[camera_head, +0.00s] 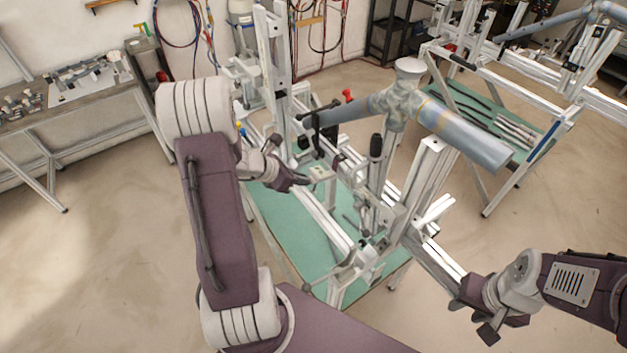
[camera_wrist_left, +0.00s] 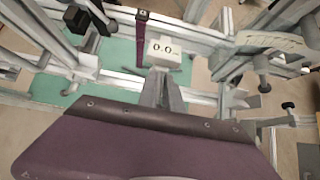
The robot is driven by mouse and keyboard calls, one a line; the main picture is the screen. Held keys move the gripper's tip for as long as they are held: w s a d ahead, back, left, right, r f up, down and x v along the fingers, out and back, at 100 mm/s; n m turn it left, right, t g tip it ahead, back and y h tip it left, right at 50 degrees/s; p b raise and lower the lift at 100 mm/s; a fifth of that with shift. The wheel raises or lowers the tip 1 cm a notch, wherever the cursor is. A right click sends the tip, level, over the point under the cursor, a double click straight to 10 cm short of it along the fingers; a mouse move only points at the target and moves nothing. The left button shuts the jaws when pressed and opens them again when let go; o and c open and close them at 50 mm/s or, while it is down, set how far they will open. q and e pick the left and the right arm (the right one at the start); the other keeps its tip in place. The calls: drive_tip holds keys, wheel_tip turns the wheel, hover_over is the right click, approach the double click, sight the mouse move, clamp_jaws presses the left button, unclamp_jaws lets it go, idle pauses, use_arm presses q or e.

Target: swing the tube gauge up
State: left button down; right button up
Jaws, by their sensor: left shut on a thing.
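The exact grip is partly hidden. A grey-blue tube frame (camera_head: 465,135) with a joint lies across the jig above the gauge. My right gripper (camera_head: 474,312) is empty at lower right, its fingers apart.
The aluminium jig has upright posts (camera_head: 429,172), clamps and rails over a green table top (camera_head: 285,220). A second jig (camera_head: 500,75) stands at back right. A workbench (camera_head: 95,95) is at the left. Open floor lies at lower left.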

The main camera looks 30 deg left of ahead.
sight(313, 175)
use_arm(q)
drive_tip(key=shift+w+d+r+p, duration=0.1)
drive_tip(key=shift+w+r+p, duration=0.2)
drive_tip(key=shift+r, duration=0.2)
drive_tip(key=shift+w+d+r+p, duration=0.1)
drive_tip(key=shift+w+r+p, duration=0.1)
drive_tip(key=shift+r+p, duration=0.25)
drive_tip(key=shift+r, duration=0.1)
drive_tip(key=shift+w+d+r+p, duration=0.25)
drive_tip(key=shift+w+r+p, duration=0.25)
drive_tip(key=shift+r, duration=0.2)
drive_tip(key=shift+w+d+r, duration=0.1)
drive_tip(key=shift+r, duration=0.05)
drive_tip(key=shift+w, duration=0.1)
drive_tip(key=shift+w+d+r+p, duration=0.25)
drive_tip(key=shift+w+r+p, duration=0.15)
drive_tip(key=shift+p, duration=0.2)
drive_tip(key=shift+w+d+r, duration=0.2)
drive_tip(key=shift+w+r, duration=0.05)
drive_tip(key=shift+w, duration=0.15)
